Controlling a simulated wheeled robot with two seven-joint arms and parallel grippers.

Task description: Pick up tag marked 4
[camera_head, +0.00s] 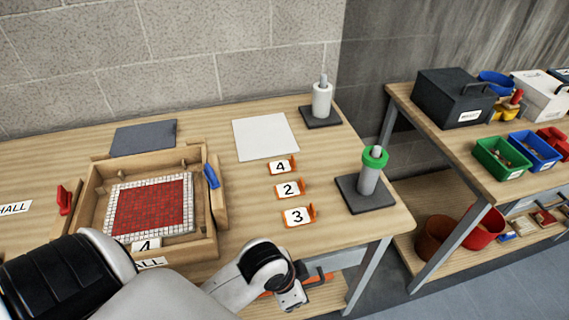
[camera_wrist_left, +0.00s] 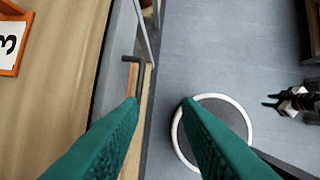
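An orange tag holder with a white plate marked 4 (camera_head: 281,167) stands on the wooden table, behind the tags marked 2 (camera_head: 289,189) and 3 (camera_head: 297,215). My left gripper (camera_wrist_left: 160,103) is open and empty, its two green fingers apart in the left wrist view. In the head view my left wrist is low, at the table's front edge, nearer than the tags and well apart from tag 4. The tag marked 3 also shows at the left wrist view's edge (camera_wrist_left: 9,44). What looks like my right gripper (camera_wrist_left: 270,101) shows small, with prongs apart.
A white sheet (camera_head: 265,136) lies behind the tags. A post with a green ring (camera_head: 374,158) stands right of them. Bare tabletop surrounds the tags.

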